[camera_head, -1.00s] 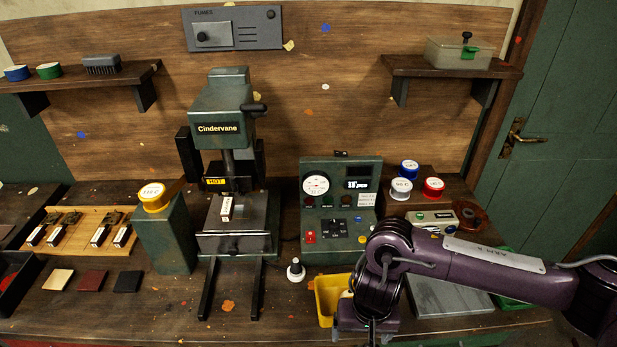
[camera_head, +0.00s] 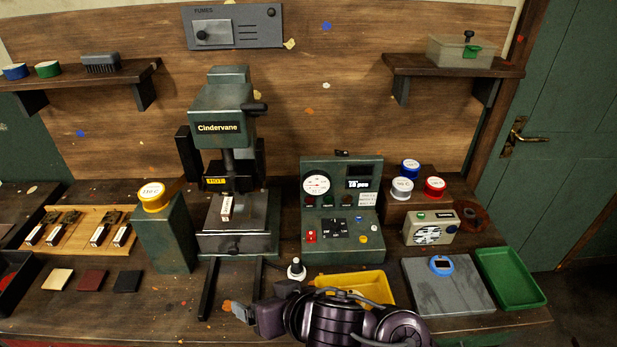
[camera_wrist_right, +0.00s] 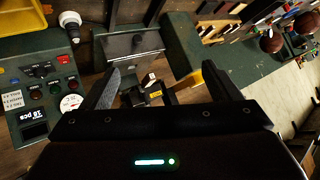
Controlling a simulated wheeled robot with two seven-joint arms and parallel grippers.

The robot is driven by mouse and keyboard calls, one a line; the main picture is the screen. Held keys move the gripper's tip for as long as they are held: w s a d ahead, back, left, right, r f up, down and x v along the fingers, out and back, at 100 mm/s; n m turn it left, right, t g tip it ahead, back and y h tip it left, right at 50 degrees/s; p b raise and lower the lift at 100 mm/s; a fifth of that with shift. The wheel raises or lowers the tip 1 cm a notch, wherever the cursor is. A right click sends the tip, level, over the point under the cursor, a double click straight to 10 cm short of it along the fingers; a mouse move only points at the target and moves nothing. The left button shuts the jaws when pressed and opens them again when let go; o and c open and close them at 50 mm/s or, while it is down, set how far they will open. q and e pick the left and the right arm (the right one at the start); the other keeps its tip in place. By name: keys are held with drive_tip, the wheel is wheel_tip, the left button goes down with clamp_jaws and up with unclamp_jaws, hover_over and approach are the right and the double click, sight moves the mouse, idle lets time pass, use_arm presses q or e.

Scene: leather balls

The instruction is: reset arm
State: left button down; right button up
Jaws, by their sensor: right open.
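My right arm reaches in from the bottom edge of the head view, low over the front of the bench. Its gripper (camera_head: 258,304) is in front of the press (camera_head: 225,130) and left of the yellow tray (camera_head: 365,286). In the right wrist view the two dark fingers of the gripper (camera_wrist_right: 162,82) stand wide apart with nothing held between them. The press (camera_wrist_right: 130,45) shows beyond them. My left gripper is in neither view.
A control box (camera_head: 341,205) stands right of the press, with a white-and-black knobbed item (camera_head: 296,270) in front. A green post (camera_head: 165,235) stands left. A grey slab (camera_head: 447,285) and green tray (camera_head: 511,278) lie right. Small leather squares (camera_head: 92,280) lie front left.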

drive_tip(key=d+f+m+h, duration=0.2)
drive_tip(key=d+h, duration=0.2)
drive_tip(key=d, duration=0.9)
drive_tip(key=s+d+f+g+h, duration=0.2)
drive_tip(key=s+d+f, duration=0.1)
drive_tip(key=s+d, duration=0.3)
drive_tip(key=s+d+f+g+h, duration=0.1)
drive_tip(key=s+d+f+g, duration=0.2)
drive_tip(key=d, duration=0.5)
wheel_tip(320, 180, down, 34)
drive_tip(key=s+b, duration=0.1)
drive_tip(key=b, duration=0.5)
drive_tip(key=s+d+f+b, duration=0.1)
drive_tip(key=s+f+b, duration=0.2)
drive_tip(key=s+f, duration=0.7)
drive_tip(key=s+d+f+g+b, duration=0.1)
drive_tip(key=s+d+f+b, duration=0.1)
drive_tip(key=s+f, duration=0.8)
wheel_tip(320, 180, down, 5)
drive_tip(key=shift+s+d+f+b, duration=0.15)
drive_tip(key=shift+s+f+b, duration=0.05)
drive_tip(key=shift+b, duration=0.2)
drive_tip(key=shift+c, duration=0.4)
